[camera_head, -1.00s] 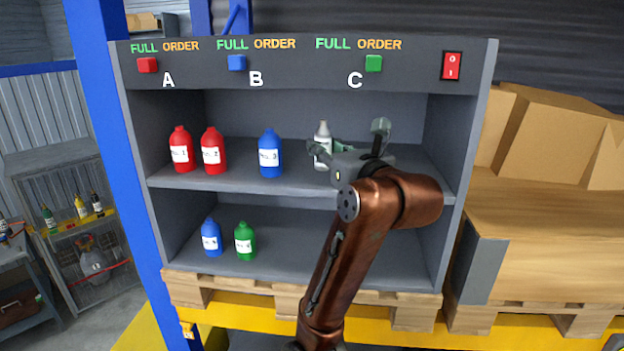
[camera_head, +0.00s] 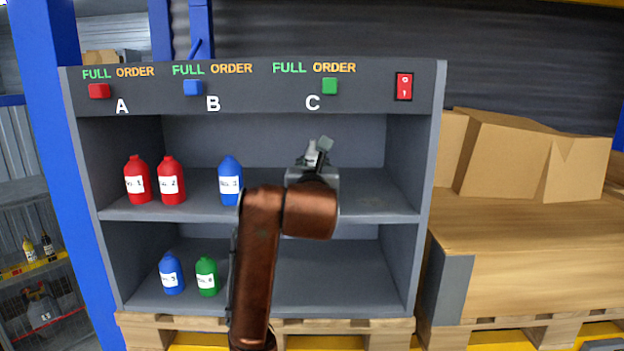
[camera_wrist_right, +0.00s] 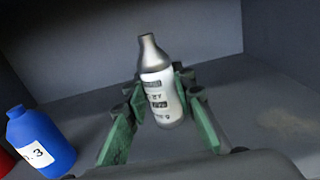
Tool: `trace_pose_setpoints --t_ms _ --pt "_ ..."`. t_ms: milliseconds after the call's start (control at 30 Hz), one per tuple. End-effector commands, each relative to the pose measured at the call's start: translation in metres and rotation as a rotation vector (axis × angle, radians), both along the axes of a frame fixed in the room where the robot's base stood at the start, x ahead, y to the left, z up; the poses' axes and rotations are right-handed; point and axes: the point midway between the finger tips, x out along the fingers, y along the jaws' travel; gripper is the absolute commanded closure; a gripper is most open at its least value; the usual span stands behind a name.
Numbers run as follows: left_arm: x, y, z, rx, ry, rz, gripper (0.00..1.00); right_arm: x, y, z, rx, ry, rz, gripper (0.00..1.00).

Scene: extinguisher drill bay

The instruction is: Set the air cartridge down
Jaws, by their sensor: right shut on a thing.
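The air cartridge is a small grey-and-white bottle with a printed label and a narrow metallic neck. It shows clearly in the right wrist view (camera_wrist_right: 160,88), roughly upright between the green finger pads. My right gripper (camera_wrist_right: 161,96) is shut on it. In the head view my right gripper (camera_head: 318,158) is inside the upper shelf, below the letter C, and the cartridge (camera_head: 311,152) is mostly hidden by it. I cannot tell whether the cartridge's base touches the shelf. My left gripper is not in view.
The grey shelf unit (camera_head: 420,145) has red bottles (camera_head: 170,182) and a blue bottle (camera_head: 230,182) left of my gripper on the upper level. A blue bottle (camera_head: 171,273) and a green bottle (camera_head: 207,277) stand below. The upper right is clear. Cardboard boxes (camera_head: 500,155) are outside, right.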

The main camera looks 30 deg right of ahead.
Motion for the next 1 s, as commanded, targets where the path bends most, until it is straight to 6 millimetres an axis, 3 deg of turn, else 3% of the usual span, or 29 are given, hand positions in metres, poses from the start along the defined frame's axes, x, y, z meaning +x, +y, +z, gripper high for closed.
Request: trace_pose_setpoints --t_ms 233,667,700,933,1000 --pt "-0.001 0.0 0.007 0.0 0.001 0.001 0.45 0.0 -0.001 -0.033 0.0 0.001 -0.001 1.0" --pt "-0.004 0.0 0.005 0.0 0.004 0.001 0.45 0.0 0.0 -0.039 0.001 -0.001 0.001 1.0" --pt "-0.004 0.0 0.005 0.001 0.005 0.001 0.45 0.0 0.0 -0.04 0.001 0.001 0.001 0.75" --pt "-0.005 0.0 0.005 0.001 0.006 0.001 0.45 0.0 0.0 -0.039 0.001 0.001 0.0 0.59" --pt "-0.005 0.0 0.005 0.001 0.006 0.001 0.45 0.0 0.0 -0.039 0.001 0.001 0.0 0.59"
